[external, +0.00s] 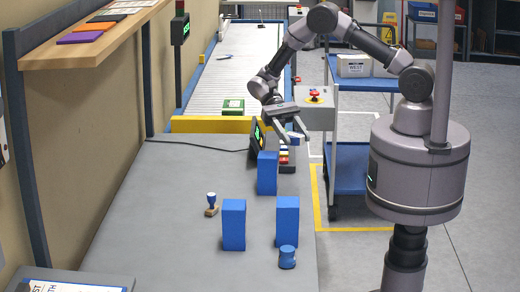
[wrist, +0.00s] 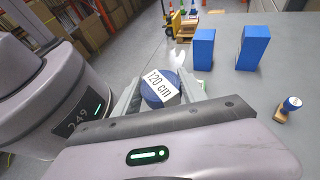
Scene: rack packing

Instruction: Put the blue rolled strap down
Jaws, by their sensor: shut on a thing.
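My gripper (external: 292,138) is shut on the blue rolled strap (wrist: 158,101), which has a white label reading "120 cm". In the wrist view the strap sits between the two fingers, its labelled face toward the camera. In the external view my gripper is above the far right part of the grey table (external: 170,235), and the held strap is mostly hidden by the fingers. Another short blue roll (external: 287,257) stands on the table near its front right edge.
Several tall blue blocks (external: 233,225) stand on the table. A blue-handled stamp (external: 211,204) is left of them. A small dark screen (external: 257,139) and colored items (external: 285,160) are close to my gripper. The table's left part is clear.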

